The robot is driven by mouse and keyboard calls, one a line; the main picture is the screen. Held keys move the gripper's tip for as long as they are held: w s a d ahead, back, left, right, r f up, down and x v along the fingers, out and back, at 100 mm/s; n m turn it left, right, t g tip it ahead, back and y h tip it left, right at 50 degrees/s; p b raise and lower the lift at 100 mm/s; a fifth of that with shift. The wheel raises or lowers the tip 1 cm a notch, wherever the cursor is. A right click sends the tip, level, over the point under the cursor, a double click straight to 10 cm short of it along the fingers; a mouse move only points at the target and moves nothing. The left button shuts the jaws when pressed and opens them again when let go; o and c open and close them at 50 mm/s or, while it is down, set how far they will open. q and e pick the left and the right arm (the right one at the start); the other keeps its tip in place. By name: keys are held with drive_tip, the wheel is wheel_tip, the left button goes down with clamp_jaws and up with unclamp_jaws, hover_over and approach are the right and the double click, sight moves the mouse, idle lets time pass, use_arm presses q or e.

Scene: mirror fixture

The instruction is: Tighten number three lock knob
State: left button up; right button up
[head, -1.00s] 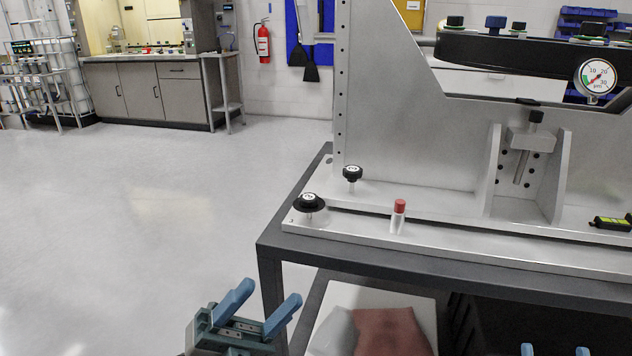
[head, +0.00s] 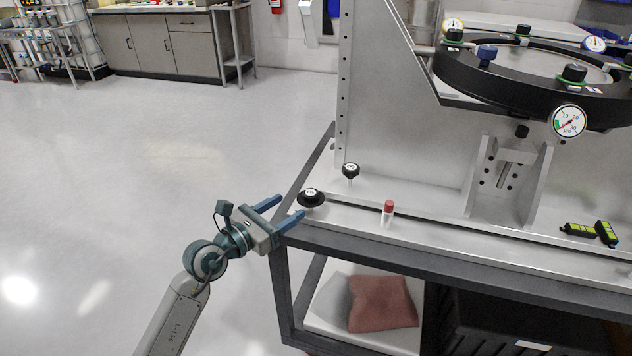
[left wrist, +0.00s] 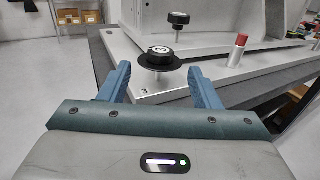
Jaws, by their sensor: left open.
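The number three lock knob (head: 311,197) is black with a wide flange and a white-marked cap. It stands at the near left corner of the metal base plate (head: 345,213). In the left wrist view the knob (left wrist: 158,56) is upright on its stem, with a "3" printed on the plate beside it. My left gripper (head: 290,206) is open and empty just left of the knob. In the wrist view its two blue fingers point at the knob from either side, and contact cannot be told. My right gripper is not in view.
A second black knob (head: 351,170) stands behind. A red-capped tube (head: 388,212) stands on the plate to the right. The upright fixture plate (head: 400,110) rises behind. The dark table edge (head: 400,257) runs below. Open floor (head: 130,180) lies to the left.

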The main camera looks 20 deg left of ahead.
sight(316, 189)
use_arm(q)
drive_tip(key=x, duration=1)
drive_tip(key=shift+w+d, duration=0.15)
drive_tip(key=shift+d, duration=0.05)
drive_tip(key=shift+c, duration=0.3)
drive_tip(key=c, duration=0.9)
